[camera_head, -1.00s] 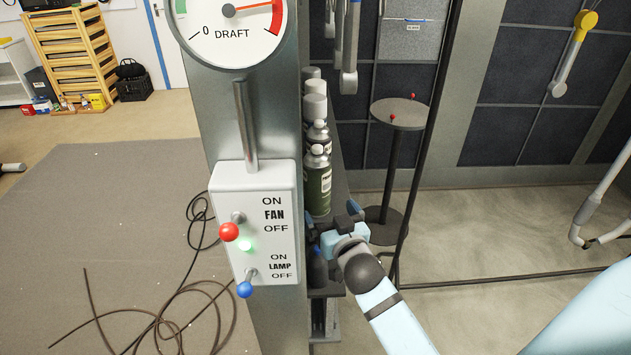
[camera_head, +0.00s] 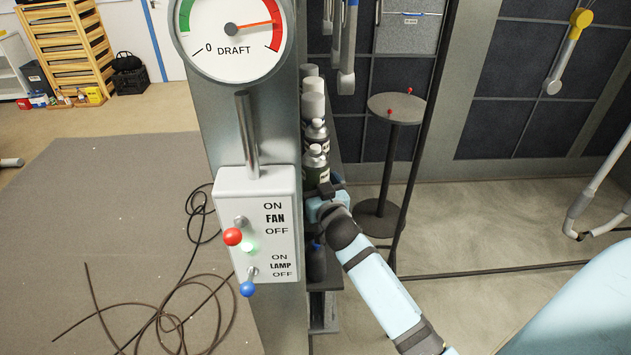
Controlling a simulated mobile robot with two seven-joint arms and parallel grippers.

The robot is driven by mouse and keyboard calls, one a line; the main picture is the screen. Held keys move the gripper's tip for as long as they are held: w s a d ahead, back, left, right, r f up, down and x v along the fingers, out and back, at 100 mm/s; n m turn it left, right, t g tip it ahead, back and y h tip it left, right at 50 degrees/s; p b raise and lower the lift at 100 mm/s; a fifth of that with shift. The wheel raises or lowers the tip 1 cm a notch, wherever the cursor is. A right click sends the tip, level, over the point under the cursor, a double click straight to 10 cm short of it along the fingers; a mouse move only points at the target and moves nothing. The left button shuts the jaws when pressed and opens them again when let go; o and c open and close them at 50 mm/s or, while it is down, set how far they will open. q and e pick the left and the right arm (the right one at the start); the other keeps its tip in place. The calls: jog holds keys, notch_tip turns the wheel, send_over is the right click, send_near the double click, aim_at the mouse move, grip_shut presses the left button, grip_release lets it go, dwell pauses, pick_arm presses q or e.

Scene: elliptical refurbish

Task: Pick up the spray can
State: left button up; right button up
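Several spray cans stand in a row on a narrow shelf behind the grey panel post. My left gripper is not in view.
The post carries a draft gauge (camera_head: 232,36) and a white switch box (camera_head: 257,225) with red and blue levers, close left of the gripper. A dark bottle (camera_head: 316,261) stands below the gripper. A round stand (camera_head: 396,108) is to the right.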

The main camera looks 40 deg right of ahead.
jog(key=c, duration=1)
